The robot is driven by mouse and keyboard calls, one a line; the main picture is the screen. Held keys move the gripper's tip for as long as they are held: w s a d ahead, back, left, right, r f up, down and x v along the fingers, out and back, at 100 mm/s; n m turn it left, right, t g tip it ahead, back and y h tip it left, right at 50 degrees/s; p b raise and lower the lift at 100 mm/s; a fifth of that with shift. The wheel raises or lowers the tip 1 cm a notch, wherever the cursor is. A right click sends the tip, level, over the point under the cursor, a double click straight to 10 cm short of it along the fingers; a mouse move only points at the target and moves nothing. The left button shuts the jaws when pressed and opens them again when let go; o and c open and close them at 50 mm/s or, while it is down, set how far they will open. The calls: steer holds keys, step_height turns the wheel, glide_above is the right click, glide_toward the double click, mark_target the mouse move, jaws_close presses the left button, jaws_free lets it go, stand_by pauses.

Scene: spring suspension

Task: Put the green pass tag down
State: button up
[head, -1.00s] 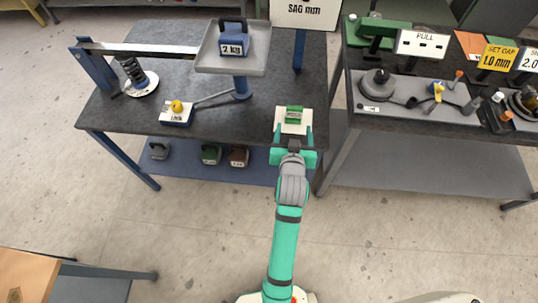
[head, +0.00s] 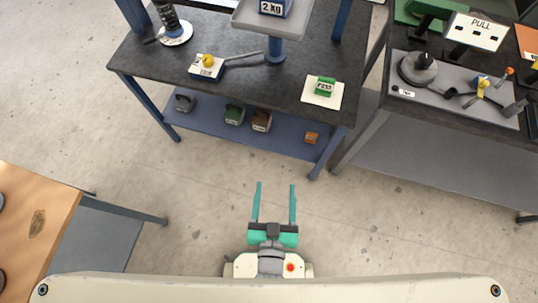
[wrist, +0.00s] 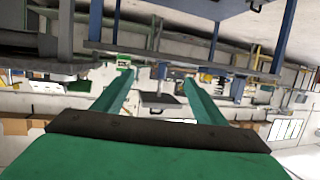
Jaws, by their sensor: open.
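The green pass tag (head: 325,87) lies on a white square pad (head: 311,97) near the front right corner of the dark workbench (head: 180,60). My gripper (head: 274,186) is open and empty, its two teal fingers spread apart. It is well in front of the bench and clear of the tag. In the wrist view the open fingers (wrist: 158,90) point out ahead with nothing between them.
The lower shelf (head: 285,135) holds several weights and a small orange block (head: 311,137). A second bench (head: 440,140) is at the right and a wooden table (head: 35,220) at the left. Open floor lies between.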

steer(key=s+a+r+y, duration=0.1)
steer(key=s+r, duration=0.2)
steer(key=s, duration=0.4)
steer(key=shift+s+a+r+n, duration=0.15)
steer(key=shift+a+r+n, duration=0.2)
steer(key=shift+n, duration=0.05)
stand_by(0.6)
